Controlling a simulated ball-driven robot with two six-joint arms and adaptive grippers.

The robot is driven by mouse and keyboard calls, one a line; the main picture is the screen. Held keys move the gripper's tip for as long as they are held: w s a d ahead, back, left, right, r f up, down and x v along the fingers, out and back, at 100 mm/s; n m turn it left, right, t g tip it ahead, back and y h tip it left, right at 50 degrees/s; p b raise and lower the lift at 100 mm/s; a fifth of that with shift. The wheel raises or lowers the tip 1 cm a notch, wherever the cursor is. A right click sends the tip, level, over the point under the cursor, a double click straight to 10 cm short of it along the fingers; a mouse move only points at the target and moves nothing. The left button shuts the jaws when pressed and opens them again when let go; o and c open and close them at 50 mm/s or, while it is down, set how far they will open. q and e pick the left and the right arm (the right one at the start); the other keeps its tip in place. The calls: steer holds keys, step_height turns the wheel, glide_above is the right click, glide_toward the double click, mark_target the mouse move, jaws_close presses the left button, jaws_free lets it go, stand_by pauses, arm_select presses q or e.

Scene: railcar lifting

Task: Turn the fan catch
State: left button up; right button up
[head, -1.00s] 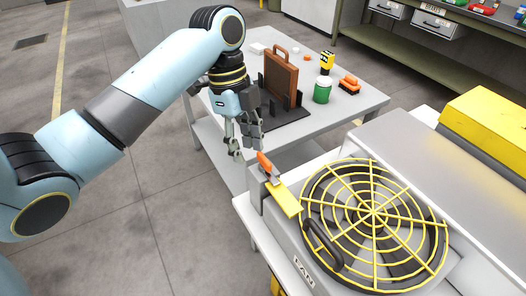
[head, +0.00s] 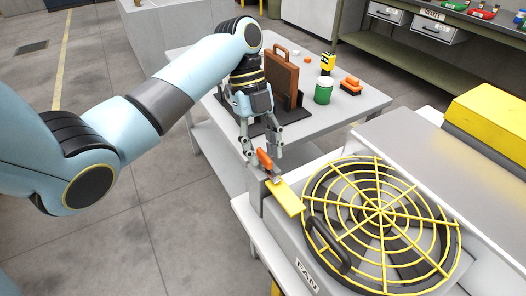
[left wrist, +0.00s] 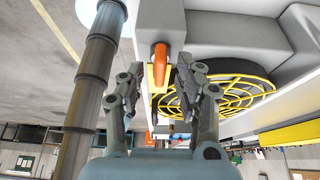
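The fan catch has an orange handle (head: 264,159) beside a yellow plate (head: 285,196) at the corner of the fan housing. The fan (head: 380,215) has a round yellow guard with a dark handle (head: 328,246) and a FAN label. My left gripper (head: 262,154) is open, its fingers pointing down on either side of the orange handle in the head view. In the left wrist view the orange handle (left wrist: 160,60) lies between and beyond the open fingertips (left wrist: 158,75). I cannot tell whether a finger touches it. My right gripper is not in view.
Behind the catch, a grey table (head: 358,108) holds a brown case (head: 281,78) in a dark stand, a green canister (head: 324,90) and an orange brush-like item (head: 351,87). A yellow box (head: 490,115) sits behind the fan. Floor to the left is clear.

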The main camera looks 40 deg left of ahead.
arm_select(q)
steer(key=shift+d+f, duration=0.1)
steer(key=shift+f, duration=0.25)
jaws_close()
